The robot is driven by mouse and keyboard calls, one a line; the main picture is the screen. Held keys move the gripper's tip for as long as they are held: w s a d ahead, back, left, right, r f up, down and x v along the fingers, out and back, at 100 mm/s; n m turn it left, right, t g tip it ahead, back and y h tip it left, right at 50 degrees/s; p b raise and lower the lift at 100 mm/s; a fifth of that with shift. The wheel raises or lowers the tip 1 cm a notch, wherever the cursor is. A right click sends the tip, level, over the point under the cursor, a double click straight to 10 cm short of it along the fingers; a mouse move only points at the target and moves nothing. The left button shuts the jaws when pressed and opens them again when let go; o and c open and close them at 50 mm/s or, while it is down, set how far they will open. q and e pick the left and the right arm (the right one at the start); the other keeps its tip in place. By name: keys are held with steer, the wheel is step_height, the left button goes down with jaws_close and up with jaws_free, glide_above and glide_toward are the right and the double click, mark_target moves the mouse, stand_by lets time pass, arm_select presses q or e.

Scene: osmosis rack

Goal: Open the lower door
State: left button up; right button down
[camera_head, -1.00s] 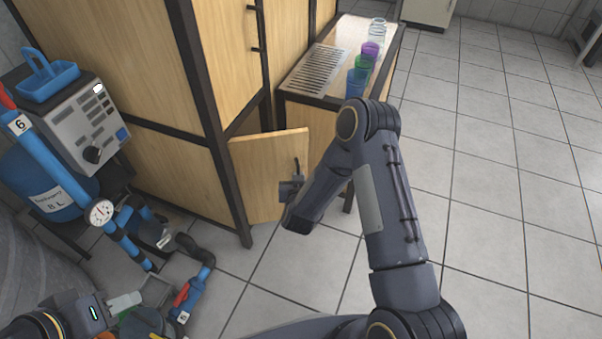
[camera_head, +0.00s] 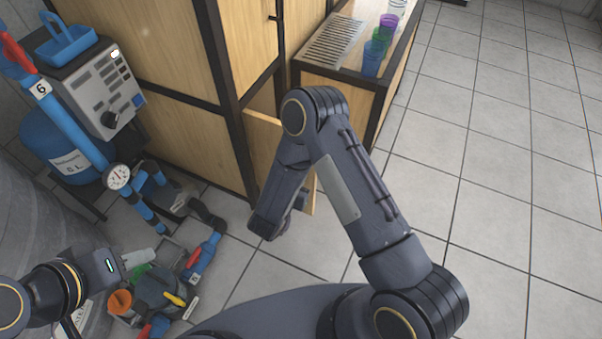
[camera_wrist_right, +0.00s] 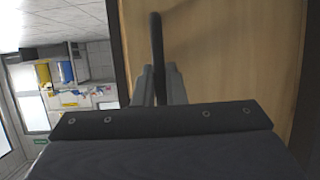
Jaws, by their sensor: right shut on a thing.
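The lower door (camera_head: 263,142) is light wood. It stands swung out from the cabinet and shows narrowly in the head view, partly hidden by my right arm. In the right wrist view the door panel (camera_wrist_right: 225,55) fills the middle and right. Its dark upright bar handle (camera_wrist_right: 158,45) passes between the fingers of my right gripper (camera_wrist_right: 160,85), which is shut on it. In the head view my right gripper is mostly hidden behind its own arm. My left gripper (camera_head: 138,258) is at the lower left, away from the door; its finger gap is unclear.
A blue pressure unit with a gauge (camera_head: 117,177) stands left of the cabinet (camera_head: 185,135). A container of tools (camera_head: 150,290) is near my left gripper. A side counter (camera_head: 372,85) carries coloured cups (camera_head: 373,62). The tiled floor at right is clear.

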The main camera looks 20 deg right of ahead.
steer(key=shift+a, duration=0.1)
stand_by(0.3)
steer(key=c, duration=1.8)
jaws_free()
steer(key=p+v, duration=0.2)
steer(key=v, duration=0.6)
steer(key=shift+w, duration=0.1)
